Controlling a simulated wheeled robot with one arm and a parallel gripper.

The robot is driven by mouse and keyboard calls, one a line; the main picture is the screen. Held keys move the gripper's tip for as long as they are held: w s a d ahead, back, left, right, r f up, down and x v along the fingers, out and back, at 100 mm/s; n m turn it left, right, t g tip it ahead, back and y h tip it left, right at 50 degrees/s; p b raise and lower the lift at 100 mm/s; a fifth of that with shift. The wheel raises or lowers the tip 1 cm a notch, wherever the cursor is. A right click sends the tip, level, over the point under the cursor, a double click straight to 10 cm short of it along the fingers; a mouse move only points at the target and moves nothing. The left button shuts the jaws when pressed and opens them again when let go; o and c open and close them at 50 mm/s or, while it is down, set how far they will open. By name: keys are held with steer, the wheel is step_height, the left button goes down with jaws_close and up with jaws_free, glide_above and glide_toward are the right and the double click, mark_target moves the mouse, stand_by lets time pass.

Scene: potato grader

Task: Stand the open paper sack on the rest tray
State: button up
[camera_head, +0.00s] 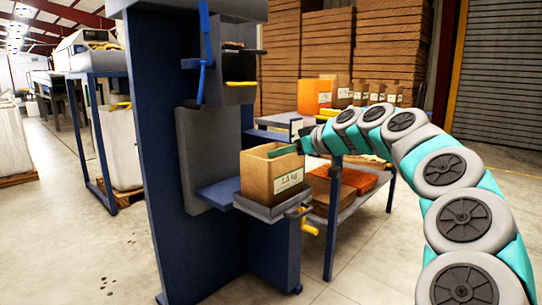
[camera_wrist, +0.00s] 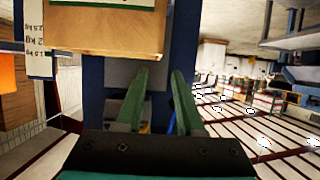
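The open paper sack (camera_head: 257,178) is brown, with a "1.5 kg" label. It stands upright on the grey rest tray (camera_head: 262,211), in front of the blue machine column. In the wrist view the sack (camera_wrist: 105,35) fills the top left. My gripper (camera_head: 284,151) is at the sack's upper right rim, with a green finger showing over the mouth. In the wrist view my gripper's two green fingers (camera_wrist: 163,85) stand apart with nothing between them, beside the sack. Whether a finger touches the sack, I cannot tell.
A blue shelf (camera_head: 221,192) adjoins the tray on the left. A yellow-handled crank (camera_head: 309,227) sticks out at the tray's right. Behind is a table with an orange box (camera_head: 314,96) and several small sacks; folded sacks lie on its lower shelf. Front floor is clear.

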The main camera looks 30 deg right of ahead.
steer(key=shift+s+d+r, duration=0.1)
steer(key=shift+s, duration=0.2)
steer(key=s+a+f+n+g+y, duration=0.1)
steer(key=s+a+f+g, duration=0.15)
steer(key=a, duration=0.75)
steer(key=s+a+f+n+g, duration=0.1)
steer(key=s+a+f+g, duration=0.2)
steer(key=a, duration=0.7)
steer(key=s+a+f+g, duration=0.2)
steer(key=s+a+f, duration=0.5)
steer(key=s, duration=0.2)
steer(key=s+d+f+m+g+h, duration=0.1)
steer(key=s+f+m+g+h, duration=0.1)
steer(key=s+f, duration=0.4)
steer(key=s+f+m+g+h, duration=0.1)
steer(key=s+f, duration=0.5)
steer(key=s, duration=0.6)
steer(key=s+d+f+m+g+h, duration=0.1)
steer(key=s+f+m+g+h, duration=0.1)
steer(key=s+f, duration=0.4)
steer(key=s+m+g, duration=0.1)
steer(key=s+g, duration=0.1)
steer(key=s, duration=0.1)
steer(key=shift+d+h, duration=0.3)
steer(key=shift+d, duration=0.05)
steer(key=shift+c, duration=0.2)
